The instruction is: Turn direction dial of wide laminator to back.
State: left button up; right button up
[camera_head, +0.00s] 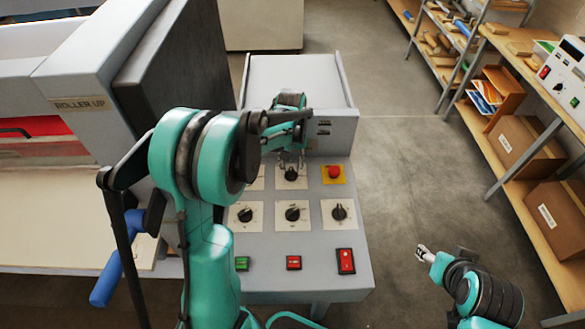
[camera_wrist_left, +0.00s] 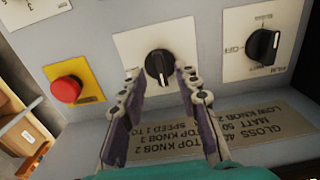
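The laminator's sloped grey control panel (camera_head: 318,240) carries several black dials on white plates. My left gripper (camera_head: 291,158) reaches down from above to the top-row middle dial (camera_head: 291,175). In the left wrist view, this dial (camera_wrist_left: 158,66) is black with a white mark and sits between the tips of the left gripper (camera_wrist_left: 157,76). The fingers are apart, with a gap at each side of the dial. The plate's lettering is too small to read, so I cannot tell which dial is the direction dial. My right gripper (camera_head: 425,254) is off to the right, clear of the panel.
A red emergency button (camera_head: 334,171) on yellow sits just right of that dial; it also shows in the left wrist view (camera_wrist_left: 66,89). A second dial (camera_wrist_left: 263,45) is on the other side. Green and red buttons line the lower panel. Shelves (camera_head: 540,190) stand right, across open floor.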

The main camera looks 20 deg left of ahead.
pick_arm(q)
jog(key=shift+s+f, duration=0.1)
jog(key=shift+f, duration=0.7)
grip_shut()
